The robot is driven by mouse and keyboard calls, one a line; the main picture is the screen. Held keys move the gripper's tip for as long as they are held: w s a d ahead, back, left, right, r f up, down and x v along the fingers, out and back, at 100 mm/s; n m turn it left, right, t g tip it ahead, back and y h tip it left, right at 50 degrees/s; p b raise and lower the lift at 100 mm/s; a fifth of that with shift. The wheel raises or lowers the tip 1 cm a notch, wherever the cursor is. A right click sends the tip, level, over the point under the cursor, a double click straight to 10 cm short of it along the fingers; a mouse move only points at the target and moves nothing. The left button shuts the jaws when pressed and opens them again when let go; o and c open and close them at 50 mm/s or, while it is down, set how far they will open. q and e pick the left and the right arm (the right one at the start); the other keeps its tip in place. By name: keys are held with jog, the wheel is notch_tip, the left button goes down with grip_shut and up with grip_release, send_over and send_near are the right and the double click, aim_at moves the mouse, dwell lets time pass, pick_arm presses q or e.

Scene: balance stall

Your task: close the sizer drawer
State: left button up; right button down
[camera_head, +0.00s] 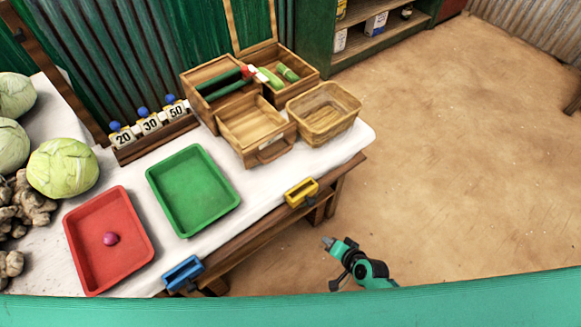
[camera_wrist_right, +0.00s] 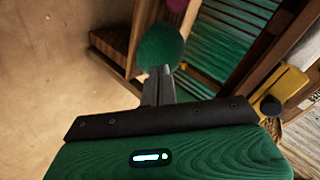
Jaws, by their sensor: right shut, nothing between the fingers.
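The sizer drawer (camera_head: 255,122) is a light wooden tray with a handle (camera_head: 275,150) on its front. It sticks out open and empty from the wooden sizer box (camera_head: 207,75) on the white-covered table. My right gripper (camera_head: 329,243) is off the table's front edge, below and right of the drawer and well apart from it. In the right wrist view its fingers (camera_wrist_right: 158,88) are shut and empty. The drawer cannot be made out in that view. My left gripper is not in view.
A woven basket (camera_head: 346,114) stands right beside the drawer. A green tray (camera_head: 174,207), red tray (camera_head: 75,245) and number blocks (camera_head: 149,125) are to its left. Yellow (camera_head: 301,193) and blue (camera_head: 184,274) clips sit at the table edge. The floor right is clear.

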jog(key=w+a+r+m+t+y+b, duration=0.1)
jog(key=w+a+r+m+t+y, duration=0.1)
jog(key=r, duration=0.8)
jog(key=w+a+r+m+t+y, duration=0.2)
jog(key=w+r+m, duration=0.1)
jog(key=r, duration=0.8)
jog(key=x, duration=0.4)
jog(key=r+p+x, duration=0.1)
jog(key=x, duration=0.8)
jog(key=shift+a+r+p, duration=0.1)
jog(key=shift+r+p, duration=0.1)
jog(key=shift+p, duration=0.2)
jog(key=shift+w+a, duration=0.35)
jog(key=shift+w, duration=0.1)
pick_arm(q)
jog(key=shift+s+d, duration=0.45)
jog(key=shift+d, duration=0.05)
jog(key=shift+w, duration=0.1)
